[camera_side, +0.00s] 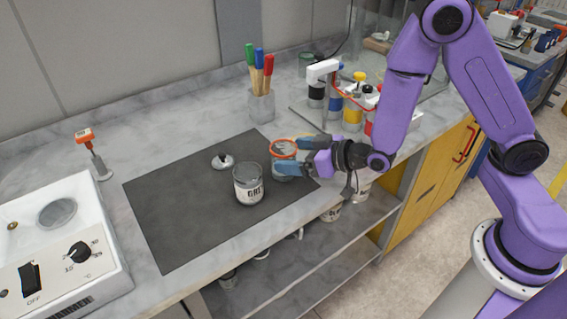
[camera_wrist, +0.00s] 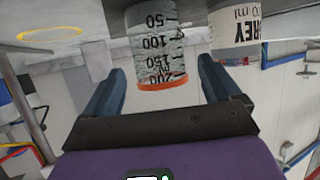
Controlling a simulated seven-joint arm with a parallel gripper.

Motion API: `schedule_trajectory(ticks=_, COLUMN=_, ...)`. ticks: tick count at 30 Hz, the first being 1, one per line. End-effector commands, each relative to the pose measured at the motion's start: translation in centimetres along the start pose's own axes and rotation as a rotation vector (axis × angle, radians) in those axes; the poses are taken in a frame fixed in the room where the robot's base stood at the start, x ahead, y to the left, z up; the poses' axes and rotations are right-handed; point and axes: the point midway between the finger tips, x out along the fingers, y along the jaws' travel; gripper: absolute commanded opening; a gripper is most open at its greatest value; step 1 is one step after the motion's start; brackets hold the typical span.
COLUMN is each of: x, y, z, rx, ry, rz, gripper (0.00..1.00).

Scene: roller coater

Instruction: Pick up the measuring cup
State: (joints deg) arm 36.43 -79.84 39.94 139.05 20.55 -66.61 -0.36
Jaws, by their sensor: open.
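The measuring cup (camera_side: 284,165) is clear with an orange rim and stands upright near the right part of the dark mat. In the wrist view the cup (camera_wrist: 155,50) shows black marks from 50 to 200 and appears upside down. My gripper (camera_side: 290,157) is open, level and reaching in from the right, with its blue fingers at the cup. In the wrist view my gripper (camera_wrist: 155,68) has one finger on each side of the cup, with a visible gap on both sides. The side view partly hides the cup behind a finger.
A knobbed lid (camera_side: 222,161) lies on the dark mat (camera_side: 180,205). A brush holder (camera_side: 262,104) and a bottle rack (camera_side: 340,105) stand behind. The mat's left half is clear.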

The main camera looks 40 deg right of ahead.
Motion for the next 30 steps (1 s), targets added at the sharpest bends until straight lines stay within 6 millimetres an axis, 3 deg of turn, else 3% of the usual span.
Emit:
schedule_trajectory(ticks=12, x=5.0, y=0.0, z=0.0, rx=0.000, ry=0.000, rz=0.000, gripper=0.91)
schedule_trajectory(ticks=23, x=5.6, y=0.0, z=0.0, rx=-0.001, ry=-0.001, rz=0.000, gripper=0.91)
schedule_trajectory(ticks=28, x=5.6, y=0.0, z=0.0, rx=0.000, ry=-0.001, rz=0.000, gripper=0.35)
schedule_trajectory(ticks=30, x=5.6, y=0.0, z=0.0, rx=0.000, ry=0.000, rz=0.000, gripper=0.33)
